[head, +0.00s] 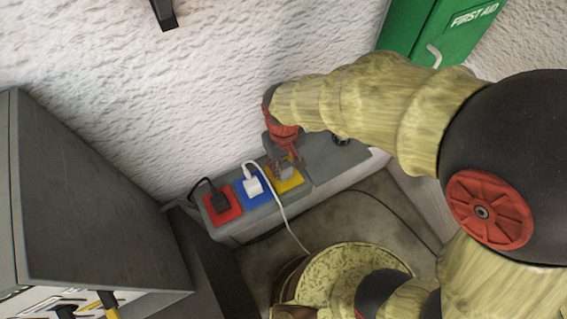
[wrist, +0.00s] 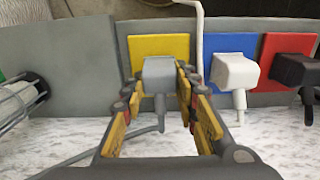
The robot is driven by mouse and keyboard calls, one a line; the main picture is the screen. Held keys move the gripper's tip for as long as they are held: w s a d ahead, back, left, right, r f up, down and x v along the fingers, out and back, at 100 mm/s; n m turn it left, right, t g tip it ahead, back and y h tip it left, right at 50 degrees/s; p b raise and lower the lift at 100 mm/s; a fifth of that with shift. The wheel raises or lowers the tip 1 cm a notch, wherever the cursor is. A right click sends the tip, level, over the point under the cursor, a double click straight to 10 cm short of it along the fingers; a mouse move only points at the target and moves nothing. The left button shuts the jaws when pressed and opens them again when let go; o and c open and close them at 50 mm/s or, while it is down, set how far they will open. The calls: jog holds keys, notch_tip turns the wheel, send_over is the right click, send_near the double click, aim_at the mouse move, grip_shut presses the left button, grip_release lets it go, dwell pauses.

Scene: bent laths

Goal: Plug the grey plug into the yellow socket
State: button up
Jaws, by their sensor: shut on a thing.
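The grey plug (wrist: 159,74) is between the two fingers of my gripper (wrist: 158,82) in the wrist view. The fingers are shut on its sides, and its grey cord trails down and to the left. The yellow socket (wrist: 133,52) is a square plate directly behind the plug, which hides its middle. I cannot tell whether the plug's pins are in the socket. In the head view my gripper (head: 283,160) is at the yellow socket (head: 292,185), with the grey plug (head: 285,173) small and partly covered.
A white plug (head: 252,186) sits in the blue socket (head: 263,197), and its white cable passes close by the yellow plate. A black plug (head: 220,201) sits in the red socket (head: 233,213). A green first aid box (head: 410,30) hangs behind my arm. A dark cabinet (head: 90,200) stands left.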

jog(key=shift+f, duration=0.25)
jog(key=o, duration=1.2)
jog(key=shift+c, duration=0.2)
notch_tip(320, 180, up, 12)
jog(key=s+d+r+m+t+b, duration=0.2)
jog(key=s+d+m+b, duration=0.1)
jog(key=d, duration=0.8)
jog(key=s+d+r+m+t+b, duration=0.2)
jog(key=s+d+m+t+b, duration=0.1)
jog(key=d, duration=0.8)
jog(key=shift+s+d+r+m+t, duration=0.2)
jog(key=shift+d+r+m+t, duration=0.1)
jog(key=shift+m, duration=0.1)
